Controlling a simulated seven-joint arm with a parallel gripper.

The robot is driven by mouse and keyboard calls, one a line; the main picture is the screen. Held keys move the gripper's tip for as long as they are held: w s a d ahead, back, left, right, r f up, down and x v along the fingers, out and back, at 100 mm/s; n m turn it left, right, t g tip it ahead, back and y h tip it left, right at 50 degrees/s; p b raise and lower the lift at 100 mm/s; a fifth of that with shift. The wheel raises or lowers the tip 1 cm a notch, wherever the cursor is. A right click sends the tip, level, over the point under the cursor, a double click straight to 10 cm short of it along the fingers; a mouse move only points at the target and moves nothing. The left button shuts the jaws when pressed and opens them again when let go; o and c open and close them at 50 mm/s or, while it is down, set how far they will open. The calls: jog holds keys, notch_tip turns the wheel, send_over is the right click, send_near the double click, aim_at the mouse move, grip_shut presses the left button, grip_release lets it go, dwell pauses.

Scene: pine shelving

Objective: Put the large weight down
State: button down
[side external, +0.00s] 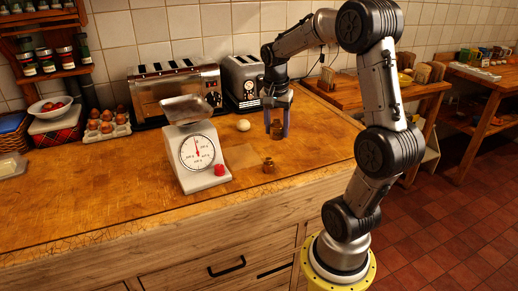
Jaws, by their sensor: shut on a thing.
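My gripper (277,122) points down over the right part of the wooden counter, its blue fingers shut on a brown weight (277,130). The held weight is at or just above the counter; I cannot tell whether it touches. A second brown weight (269,166) stands on the counter nearer the front edge, beside a flat brown sheet (241,157). A white kitchen scale (198,152) with a round dial and a metal pan (187,108) stands to the left.
A red object (219,170) sits by the scale's front. A whitish round item (243,125) lies left of my gripper. Toasters (243,82) stand at the back wall. An egg tray (107,128) and a bowl (52,106) are at left.

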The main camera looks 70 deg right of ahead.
jog(key=w+d+f, duration=0.4)
jog(key=w+d, duration=0.2)
send_over(259, 150)
jog(key=a, duration=0.1)
jog(key=f, duration=0.2)
jog(key=s+f, duration=0.1)
jog(key=f, duration=0.1)
jog(key=shift+f, duration=0.1)
jog(key=shift+w+d+f, duration=0.3)
jog(key=shift+w+f, duration=0.1)
jog(key=shift+f, duration=1.8)
jog(key=shift+f, duration=0.2)
jog(key=shift+c, duration=1.4)
grip_release()
